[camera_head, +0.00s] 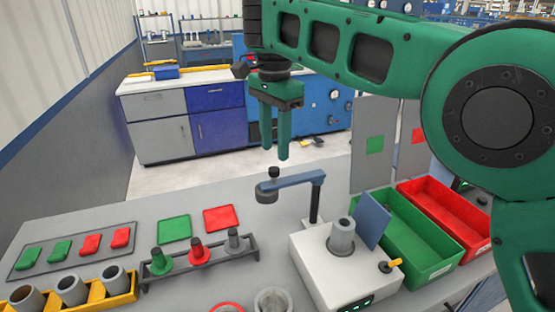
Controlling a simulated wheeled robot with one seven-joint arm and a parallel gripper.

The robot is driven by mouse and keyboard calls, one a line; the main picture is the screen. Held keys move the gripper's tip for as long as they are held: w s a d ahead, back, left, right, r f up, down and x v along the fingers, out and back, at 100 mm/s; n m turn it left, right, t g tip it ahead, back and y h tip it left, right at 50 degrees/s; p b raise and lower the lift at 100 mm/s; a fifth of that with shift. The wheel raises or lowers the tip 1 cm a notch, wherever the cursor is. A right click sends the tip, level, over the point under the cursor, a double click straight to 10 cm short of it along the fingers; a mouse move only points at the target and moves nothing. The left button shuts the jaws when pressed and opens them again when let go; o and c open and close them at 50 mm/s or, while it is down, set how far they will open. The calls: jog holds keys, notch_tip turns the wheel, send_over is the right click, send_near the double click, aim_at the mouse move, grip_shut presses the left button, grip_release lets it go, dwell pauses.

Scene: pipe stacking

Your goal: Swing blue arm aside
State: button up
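The blue arm (295,182) is a flat blue-grey bar on a dark post (316,204) at the left back of a white box-shaped machine (345,265). It reaches left from the post, and its round grey end (267,194) hangs out over the table. A small black knob (274,173) stands on top near that end. My gripper (275,153) is green and points down above the knob, apart from it. A gap shows between its two fingers, and nothing is held. A grey pipe (342,236) stands upright on the machine beside a tilted blue plate (373,220).
A green bin (425,270) and a red bin (470,243) stand right of the machine. A rack (215,257) with green, red and grey pegs and a yellow holder (97,291) with grey pipes are at left. The table behind the blue arm looks clear.

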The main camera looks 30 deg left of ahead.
jog(key=shift+r, duration=1.85)
jog(key=w+d+r, duration=0.1)
jog(key=w+d, duration=0.4)
jog(key=d, duration=0.6)
jog(key=w+d, duration=0.5)
jog(key=d, duration=0.5)
jog(key=s+d+f+h, duration=0.1)
jog(key=d+f, duration=0.1)
jog(key=d, duration=2)
jog(key=s+d+f+m, duration=0.1)
jog(key=s+d+f, duration=0.1)
jog(key=s+d, duration=0.55)
jog(key=s+d+f, duration=0.3)
jog(key=s+d, duration=0.1)
jog(key=d, duration=0.6)
jog(key=s+d+f, duration=0.2)
jog(key=s+f, duration=0.1)
jog(key=s, duration=0.3)
jog(key=s+d+f, duration=0.2)
jog(key=s+f, duration=0.2)
jog(key=s, duration=0.3)
jog(key=s+d+f+y, duration=0.1)
jog(key=s+d+f, duration=0.1)
jog(key=s+f, duration=0.2)
jog(key=s, duration=0.3)
jog(key=shift+d, duration=0.4)
